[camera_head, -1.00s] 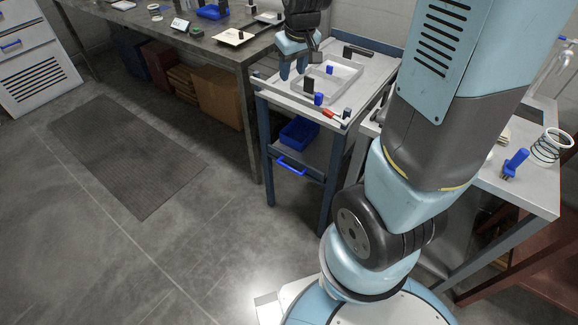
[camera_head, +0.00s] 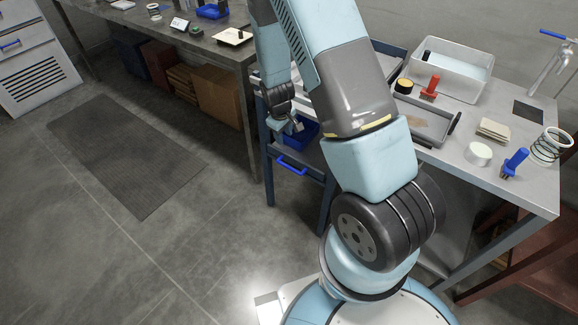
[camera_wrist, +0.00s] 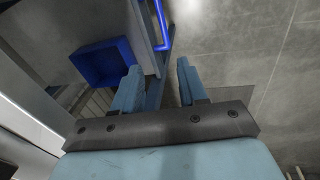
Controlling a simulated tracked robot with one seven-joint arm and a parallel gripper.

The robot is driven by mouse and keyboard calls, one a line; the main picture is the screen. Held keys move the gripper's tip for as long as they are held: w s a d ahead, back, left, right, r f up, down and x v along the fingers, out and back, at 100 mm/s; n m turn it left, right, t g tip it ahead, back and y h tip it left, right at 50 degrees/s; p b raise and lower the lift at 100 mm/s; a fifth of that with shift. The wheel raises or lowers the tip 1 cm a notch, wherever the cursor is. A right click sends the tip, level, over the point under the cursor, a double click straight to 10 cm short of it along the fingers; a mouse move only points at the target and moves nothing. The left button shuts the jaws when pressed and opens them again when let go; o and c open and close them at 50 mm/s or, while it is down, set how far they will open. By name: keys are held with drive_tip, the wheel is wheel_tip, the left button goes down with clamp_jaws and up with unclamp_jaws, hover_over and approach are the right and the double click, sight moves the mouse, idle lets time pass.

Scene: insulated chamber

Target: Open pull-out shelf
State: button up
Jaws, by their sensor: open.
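The pull-out shelf (camera_head: 308,171) is the lower grey board of the blue-framed cart, with a blue bar handle (camera_head: 291,165) on its front. It sits between the cart's legs and looks pushed in. In the wrist view the handle (camera_wrist: 164,30) runs along the shelf's edge near the top middle. My gripper (camera_head: 287,125) is open and empty, at the cart's front, above the handle in the head view. In the wrist view its two fingers (camera_wrist: 158,85) point toward the shelf's front edge, with the handle beyond their tips, apart from them.
My arm hides most of the cart top. A workbench (camera_head: 249,54) is at the left, a loaded side table (camera_head: 530,200) at the right. The floor before the cart is clear.

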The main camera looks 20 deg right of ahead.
approach(290, 168)
drive_tip(key=shift+n, duration=0.4)
drive_tip(key=f, duration=0.5)
drive_tip(key=w+d+f, duration=0.1)
drive_tip(key=f, duration=0.2)
drive_tip(key=shift+w+f, duration=0.1)
clamp_jaws()
idle(0.3)
drive_tip(key=shift+a, duration=0.15)
